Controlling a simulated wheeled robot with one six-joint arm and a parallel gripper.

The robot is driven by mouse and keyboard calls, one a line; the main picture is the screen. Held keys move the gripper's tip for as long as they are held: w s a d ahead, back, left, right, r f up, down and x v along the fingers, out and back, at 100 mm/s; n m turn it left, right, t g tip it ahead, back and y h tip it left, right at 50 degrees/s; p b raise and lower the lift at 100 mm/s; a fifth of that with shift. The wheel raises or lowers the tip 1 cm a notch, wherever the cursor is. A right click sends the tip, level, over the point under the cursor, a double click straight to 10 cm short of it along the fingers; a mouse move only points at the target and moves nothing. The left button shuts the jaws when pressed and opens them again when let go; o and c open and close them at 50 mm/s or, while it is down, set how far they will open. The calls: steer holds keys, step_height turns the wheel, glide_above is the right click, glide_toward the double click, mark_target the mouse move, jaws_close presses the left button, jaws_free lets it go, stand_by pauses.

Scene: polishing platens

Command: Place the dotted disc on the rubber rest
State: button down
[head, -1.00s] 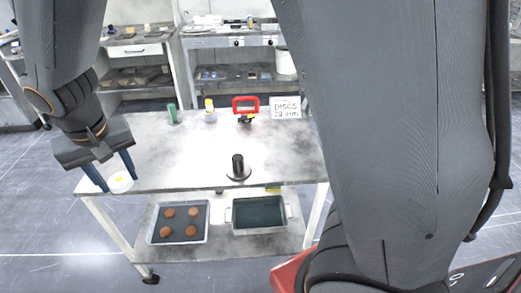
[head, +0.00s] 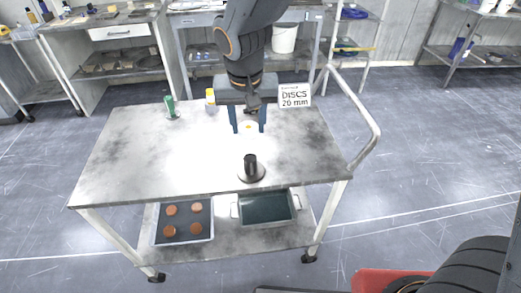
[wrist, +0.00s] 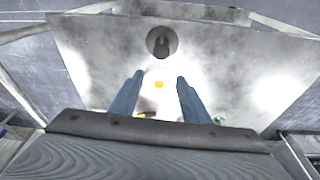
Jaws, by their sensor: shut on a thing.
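The dotted disc (head: 249,127), white with a yellow dot, is between the fingertips of my gripper (head: 248,130). The gripper is shut on it, above the table's middle and behind the black post. In the wrist view, the disc's yellow dot (wrist: 159,84) shows between the fingertips (wrist: 154,80), but its white rim blends into the bright tabletop. A black post on a round dark base (head: 251,174) stands upright on the table, nearer the front edge. It also shows ahead of the fingers in the wrist view (wrist: 162,44). I cannot tell which piece is the rubber rest.
On the metal table (head: 125,160) stand a green item (head: 170,105), a yellow-capped bottle (head: 211,99) and a "DISCS 20 mm" sign (head: 295,96). The lower shelf holds a tray of brown discs (head: 209,239) and a dark-lined tray (head: 267,210). The table's left is clear.

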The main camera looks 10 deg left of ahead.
step_height(320, 180, down, 9)
steer(key=shift+s+f+p, duration=0.1)
steer(key=shift+p, duration=0.6)
steer(key=shift+f, duration=0.15)
steer(key=c, duration=1)
jaws_free()
steer(key=shift+r, duration=0.2)
steer(key=shift+r, duration=0.25)
steer(key=b+v, duration=0.3)
steer(key=v, duration=0.9)
steer(key=s+d+f, duration=0.1)
steer(key=d+f, duration=0.1)
steer(key=d, duration=0.7)
steer(key=s+d+f+m, duration=0.1)
steer(key=s+d, duration=0.1)
steer(key=d, duration=0.7)
steer(key=s+d+f+g, duration=0.1)
steer(key=s+d+f, duration=0.1)
steer(key=d, duration=0.7)
steer(key=shift+f+m+p, duration=0.3)
steer(key=shift+f+m, duration=0.05)
steer(key=shift+m, duration=0.05)
